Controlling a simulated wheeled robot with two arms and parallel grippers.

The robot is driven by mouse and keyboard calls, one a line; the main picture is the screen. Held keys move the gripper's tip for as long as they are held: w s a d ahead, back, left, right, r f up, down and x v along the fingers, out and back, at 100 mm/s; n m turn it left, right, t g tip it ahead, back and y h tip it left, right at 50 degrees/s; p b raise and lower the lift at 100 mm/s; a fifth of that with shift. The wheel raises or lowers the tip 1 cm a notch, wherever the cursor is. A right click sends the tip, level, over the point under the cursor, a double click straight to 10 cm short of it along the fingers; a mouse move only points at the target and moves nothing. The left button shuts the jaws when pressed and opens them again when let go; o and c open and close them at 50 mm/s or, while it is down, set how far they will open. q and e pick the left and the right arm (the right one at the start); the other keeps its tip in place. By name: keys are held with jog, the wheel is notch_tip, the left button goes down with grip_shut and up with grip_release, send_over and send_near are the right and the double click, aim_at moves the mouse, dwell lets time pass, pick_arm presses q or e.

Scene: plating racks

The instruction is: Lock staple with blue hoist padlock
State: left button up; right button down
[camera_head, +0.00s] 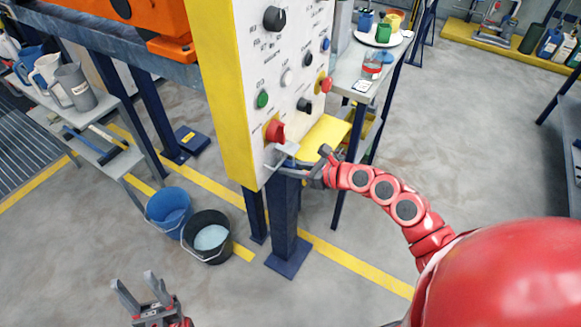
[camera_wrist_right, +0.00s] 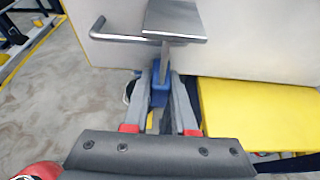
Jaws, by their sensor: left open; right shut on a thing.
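The white control panel (camera_head: 290,75) has a metal hasp and staple (camera_head: 287,149) at its lower edge. The right wrist view shows the hasp plate (camera_wrist_right: 175,18) with a thin tab hanging from it and a bent metal rod to its left. My right gripper (camera_head: 309,170) is just below the staple. In the right wrist view its fingers (camera_wrist_right: 160,82) are shut on the blue padlock (camera_wrist_right: 160,95), directly below the tab. The shackle is not clear, and I cannot tell whether it touches the staple. My left gripper (camera_head: 136,283) is open and empty, low over the floor.
A red knob (camera_head: 274,131) sits just above the staple. A yellow shelf (camera_head: 322,138) is right behind my right gripper. Blue (camera_head: 168,207) and black (camera_head: 207,237) buckets stand on the floor at left.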

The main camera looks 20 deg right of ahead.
jog(key=shift+r+p, duration=0.95)
jog(key=shift+r, duration=0.3)
dwell(0.7)
jog(key=shift+f+b, duration=0.35)
jog(key=shift+b, duration=0.05)
jog(key=c, duration=0.6)
grip_release()
jog(key=shift+c, duration=0.2)
